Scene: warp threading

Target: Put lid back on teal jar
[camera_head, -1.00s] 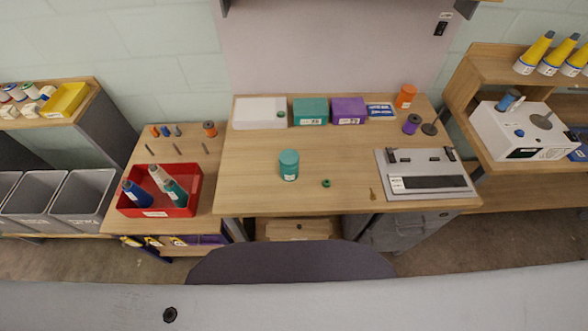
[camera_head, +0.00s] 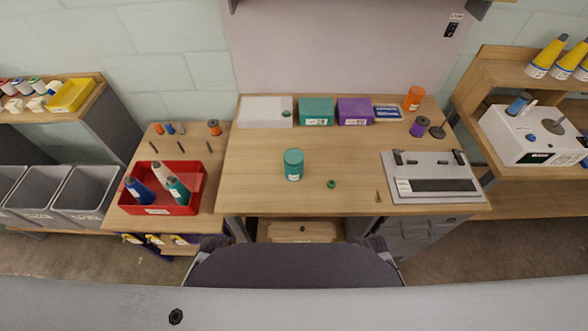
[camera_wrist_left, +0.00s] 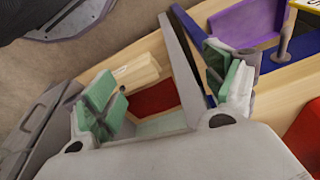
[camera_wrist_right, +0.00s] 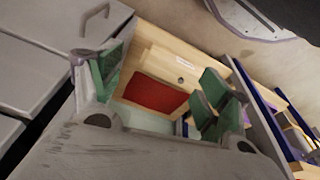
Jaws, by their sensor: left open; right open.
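The teal jar (camera_head: 293,165) stands upright on the middle of the wooden table, with a white label on its front. Its top looks teal; I cannot tell whether a lid is on it. A small dark green round piece (camera_head: 331,184) lies right of the jar, nearer the front edge; I cannot tell if it is the lid. My left gripper (camera_wrist_left: 165,90) shows in the left wrist view, green-padded fingers apart with nothing between them. My right gripper (camera_wrist_right: 162,87) is likewise open and empty in the right wrist view. Neither wrist view shows the jar.
A dark chair back (camera_head: 295,265) stands before the table. A grey device (camera_head: 435,178) sits at the table's right. Teal (camera_head: 316,111) and purple (camera_head: 354,111) boxes line the back. A red bin (camera_head: 165,188) holds cones at left. The table around the jar is mostly clear.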

